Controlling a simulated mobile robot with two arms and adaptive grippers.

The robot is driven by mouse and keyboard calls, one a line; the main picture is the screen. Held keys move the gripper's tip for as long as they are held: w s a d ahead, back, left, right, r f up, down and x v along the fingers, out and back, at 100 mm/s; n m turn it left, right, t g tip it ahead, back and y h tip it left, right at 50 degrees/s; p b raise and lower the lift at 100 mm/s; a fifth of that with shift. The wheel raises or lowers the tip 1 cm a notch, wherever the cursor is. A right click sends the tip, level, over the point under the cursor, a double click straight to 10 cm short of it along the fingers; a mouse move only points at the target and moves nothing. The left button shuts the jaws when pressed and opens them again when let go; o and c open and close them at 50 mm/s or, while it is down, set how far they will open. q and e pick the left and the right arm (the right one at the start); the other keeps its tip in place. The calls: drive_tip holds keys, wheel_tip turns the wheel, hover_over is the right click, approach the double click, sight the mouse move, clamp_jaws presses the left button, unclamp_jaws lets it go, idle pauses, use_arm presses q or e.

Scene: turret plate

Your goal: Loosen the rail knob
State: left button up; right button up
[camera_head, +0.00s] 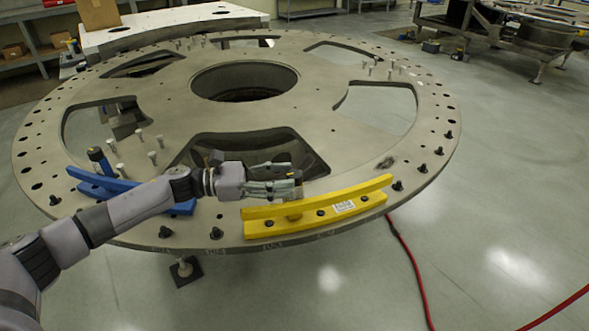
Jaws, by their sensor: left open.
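A yellow rail (345,211) lies along the front rim of the large round turret plate (155,112), with dark bolts along it and a small white label. A blue rail (98,184) lies on the rim to its left, partly hidden behind my left arm. My left gripper (294,182) is open just behind and above the left half of the yellow rail. A small brownish part (293,216) shows at the yellow rail just below the fingers. I cannot tell whether it is the rail knob or whether the fingers touch it. My right gripper is out of view.
Dark bolts and holes line the plate's rim, and several pale pins stand on it. A dark and blue cylindrical object (100,160) stands by the blue rail. A red cable (408,262) runs over the floor at the right. The floor front right is otherwise clear.

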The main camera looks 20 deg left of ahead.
sight(295, 177)
use_arm(q)
drive_tip(key=shift+x, duration=1.2)
drive_tip(key=shift+w+d+p, duration=0.2)
drive_tip(key=shift+p, duration=0.1)
drive_tip(key=shift+d, duration=0.1)
drive_tip(key=c, duration=1.2)
drive_tip(key=shift+f, duration=0.1)
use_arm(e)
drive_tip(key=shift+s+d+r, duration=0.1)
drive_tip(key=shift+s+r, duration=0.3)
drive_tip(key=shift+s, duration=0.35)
